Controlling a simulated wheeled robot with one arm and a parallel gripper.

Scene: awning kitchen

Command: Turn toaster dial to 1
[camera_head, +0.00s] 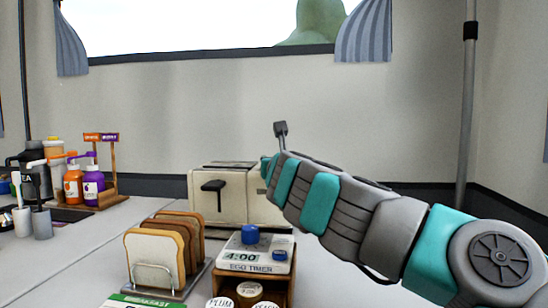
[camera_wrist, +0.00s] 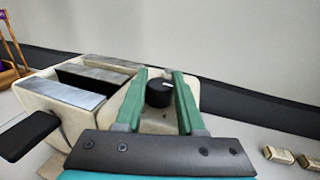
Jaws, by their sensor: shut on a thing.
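The toaster (camera_head: 222,204) is cream with a black lever on its left end, and stands on the counter in the middle of the head view. In the wrist view the toaster (camera_wrist: 36,96) shows its slots on top and the black lever at left. The black dial (camera_wrist: 159,92) sits between the two green fingers of my gripper (camera_wrist: 161,85). The gripper is shut on the dial, with a finger on each side. In the head view my arm hides the right part of the toaster, the dial and the fingertips. No numbers on the dial are readable.
A toast rack (camera_head: 158,262) with bread slices and an egg timer (camera_head: 257,262) stand in front of the toaster. Bottles (camera_head: 91,184) stand at the left. Small packets (camera_wrist: 279,154) lie on the counter right of the toaster. The wall is close behind.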

